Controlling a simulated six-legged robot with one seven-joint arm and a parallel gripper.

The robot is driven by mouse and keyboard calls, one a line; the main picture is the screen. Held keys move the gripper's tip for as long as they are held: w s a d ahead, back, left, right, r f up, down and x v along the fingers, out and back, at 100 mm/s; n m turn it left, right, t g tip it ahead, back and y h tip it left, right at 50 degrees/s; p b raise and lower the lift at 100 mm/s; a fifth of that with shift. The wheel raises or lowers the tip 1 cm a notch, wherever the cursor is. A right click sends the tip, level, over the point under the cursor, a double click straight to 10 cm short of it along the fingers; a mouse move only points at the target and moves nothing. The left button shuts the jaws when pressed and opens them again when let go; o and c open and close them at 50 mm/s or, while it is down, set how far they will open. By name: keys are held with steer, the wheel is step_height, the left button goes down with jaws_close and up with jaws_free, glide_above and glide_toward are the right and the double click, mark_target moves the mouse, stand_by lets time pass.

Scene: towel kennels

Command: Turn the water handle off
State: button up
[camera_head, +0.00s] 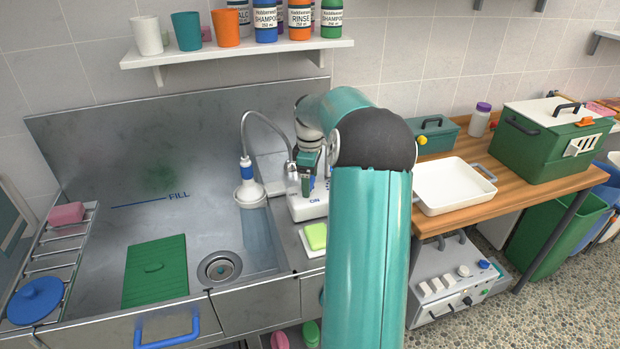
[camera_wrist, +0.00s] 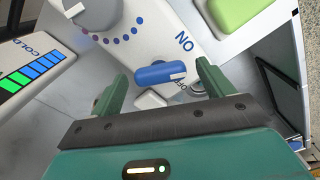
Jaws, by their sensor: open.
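The blue water handle (camera_wrist: 160,73) sits on a white panel (camera_wrist: 150,30) in the wrist view, with ON printed beyond it and OFF close by on the near side. My gripper (camera_wrist: 163,76) is open, with one green finger on each side of the handle; I cannot tell whether either finger touches it. In the head view my gripper (camera_head: 309,182) is over the white panel by the sink, and the handle is hard to make out there. A white shower head (camera_head: 250,190) hangs over the basin, with a bluish water stream (camera_head: 257,235) below it.
A grey dial sits on the same panel, and a COLD gauge (camera_wrist: 25,75) is beside it. A green sponge (camera_head: 316,236) lies just in front of the panel. A white tray (camera_head: 452,187) and a green box (camera_head: 555,140) stand on the wooden table at right.

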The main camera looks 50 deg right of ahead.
steer(key=c, duration=1)
steer(key=shift+m, duration=0.4)
steer(key=m, duration=1.1)
steer(key=o, duration=1)
